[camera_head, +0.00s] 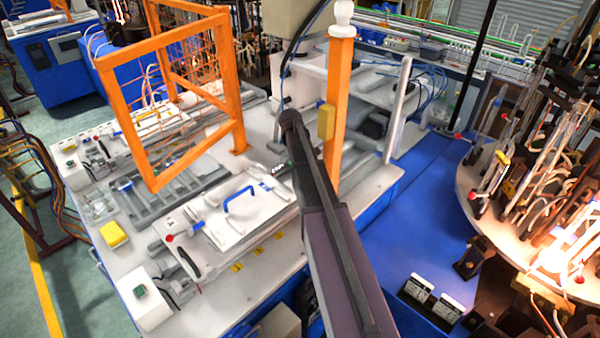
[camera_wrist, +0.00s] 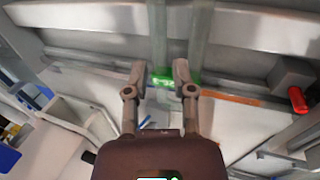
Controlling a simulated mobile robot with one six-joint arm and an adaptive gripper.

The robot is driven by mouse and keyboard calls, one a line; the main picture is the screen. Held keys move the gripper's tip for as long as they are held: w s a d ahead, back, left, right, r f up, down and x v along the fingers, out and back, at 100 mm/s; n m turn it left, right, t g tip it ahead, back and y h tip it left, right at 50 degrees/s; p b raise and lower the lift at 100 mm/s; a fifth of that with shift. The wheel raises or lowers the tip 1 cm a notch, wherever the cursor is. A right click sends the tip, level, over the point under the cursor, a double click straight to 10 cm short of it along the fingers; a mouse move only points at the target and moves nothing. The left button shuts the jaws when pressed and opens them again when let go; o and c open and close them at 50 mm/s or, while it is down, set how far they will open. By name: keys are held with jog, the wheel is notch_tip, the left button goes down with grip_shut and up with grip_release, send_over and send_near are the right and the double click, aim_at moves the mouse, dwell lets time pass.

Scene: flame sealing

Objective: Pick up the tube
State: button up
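In the wrist view my gripper (camera_wrist: 160,67) has its two fingers apart, with a visible gap between the tips. A translucent, greenish upright strip (camera_wrist: 159,35), possibly the tube, runs down behind the gap. A bright green patch (camera_wrist: 163,79) shows at its lower end, between the fingers. A second pale strip (camera_wrist: 200,38) passes behind the right finger. I cannot tell whether these are one tube or separate parts, or how far beyond the fingertips they lie. In the head view my arm reaches over the bench and mostly hides the gripper; no tube can be made out there.
An orange post (camera_head: 337,110) stands close beside my arm. An orange frame (camera_head: 168,95) rises at the left. A white plate with a blue handle (camera_head: 240,200) lies on the bench. A round table (camera_head: 465,195) with glowing glassware is at the right. The blue surface (camera_head: 415,235) between is mostly clear.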

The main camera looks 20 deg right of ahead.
jog(key=shift+b+x, duration=1.35)
jog(key=shift+x, duration=0.35)
grip_shut()
